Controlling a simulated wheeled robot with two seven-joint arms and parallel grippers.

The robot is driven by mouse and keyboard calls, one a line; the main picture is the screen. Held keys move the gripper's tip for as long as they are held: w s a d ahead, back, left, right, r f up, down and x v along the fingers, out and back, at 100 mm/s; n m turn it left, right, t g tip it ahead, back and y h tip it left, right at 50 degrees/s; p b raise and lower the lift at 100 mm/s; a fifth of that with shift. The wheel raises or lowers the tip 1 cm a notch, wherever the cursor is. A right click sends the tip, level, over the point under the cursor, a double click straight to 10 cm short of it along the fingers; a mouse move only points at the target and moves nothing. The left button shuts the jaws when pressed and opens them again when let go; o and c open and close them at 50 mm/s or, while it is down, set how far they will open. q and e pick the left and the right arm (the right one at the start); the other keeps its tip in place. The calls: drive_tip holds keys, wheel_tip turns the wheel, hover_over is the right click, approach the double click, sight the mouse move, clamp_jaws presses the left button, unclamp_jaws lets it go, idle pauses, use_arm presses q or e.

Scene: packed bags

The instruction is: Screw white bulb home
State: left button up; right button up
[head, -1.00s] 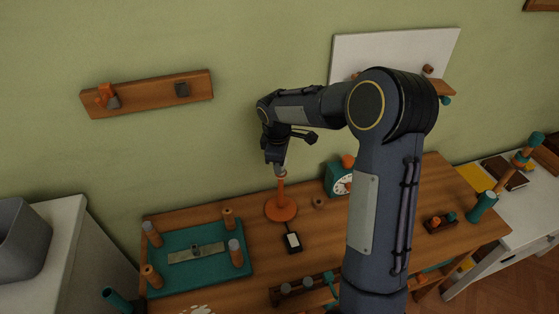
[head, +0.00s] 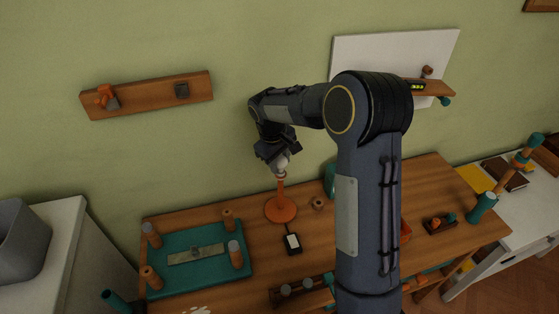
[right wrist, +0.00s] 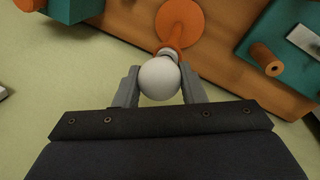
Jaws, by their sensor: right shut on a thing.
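The white bulb (right wrist: 159,79) sits between the two fingers of my right gripper (right wrist: 159,88) in the right wrist view, and the fingers are shut on it. In the head view the bulb (head: 281,164) shows small below the right gripper (head: 278,160), at the top of an orange lamp stand (head: 281,197). The stand's round base (right wrist: 180,22) and stem also show in the right wrist view, with a pale socket part beside the bulb. The bulb is in line with the stem; its thread is hidden. My left gripper is not in view.
A teal tray (head: 213,276) with several orange posts stands left of the lamp on the wooden table. A small black device (head: 292,242) lies in front of the lamp. A wooden rail (head: 147,96) is on the wall. My right arm hides part of the table.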

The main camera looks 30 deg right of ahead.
drive_tip(key=o, duration=0.9)
